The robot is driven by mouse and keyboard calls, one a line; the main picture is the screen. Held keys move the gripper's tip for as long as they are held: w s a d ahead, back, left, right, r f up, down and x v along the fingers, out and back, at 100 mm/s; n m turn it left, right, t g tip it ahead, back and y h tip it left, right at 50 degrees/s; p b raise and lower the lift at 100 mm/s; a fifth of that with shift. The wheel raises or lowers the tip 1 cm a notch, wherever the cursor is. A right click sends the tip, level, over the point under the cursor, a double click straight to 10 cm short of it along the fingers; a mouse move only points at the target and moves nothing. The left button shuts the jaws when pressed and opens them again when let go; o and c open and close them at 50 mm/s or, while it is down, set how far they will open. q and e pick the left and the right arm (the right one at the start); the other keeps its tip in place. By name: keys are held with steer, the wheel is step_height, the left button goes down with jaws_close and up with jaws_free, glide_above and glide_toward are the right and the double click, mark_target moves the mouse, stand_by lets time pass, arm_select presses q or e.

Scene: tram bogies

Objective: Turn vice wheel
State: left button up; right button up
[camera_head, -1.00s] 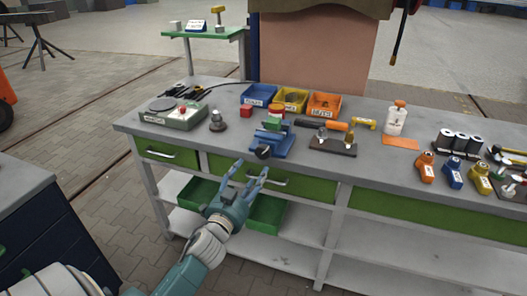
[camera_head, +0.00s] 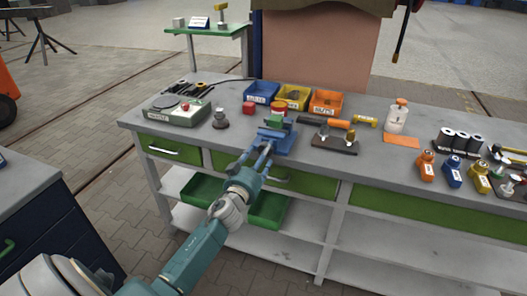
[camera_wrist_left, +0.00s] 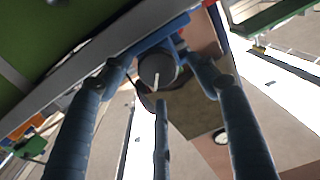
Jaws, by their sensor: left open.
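In the left wrist view the fingers (camera_wrist_left: 156,78) stand around the wheel, one on each side and one below. I cannot tell whether they touch it. In the head view the wheel is mostly hidden by the fingers. My right gripper is not in view.
On the workbench (camera_head: 230,144), blue (camera_head: 261,92), yellow (camera_head: 292,97) and orange (camera_head: 326,102) bins stand behind the vice. A green open drawer (camera_head: 268,208) lies below.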

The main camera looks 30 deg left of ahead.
arm_select(q)
steer(key=shift+x, duration=0.9)
steer(key=shift+c, duration=0.5)
steer(key=shift+w, duration=0.1)
steer(key=c, duration=1)
steer(key=shift+r, duration=0.1)
steer(key=shift+m, duration=0.3)
steer(key=shift+c, duration=0.2)
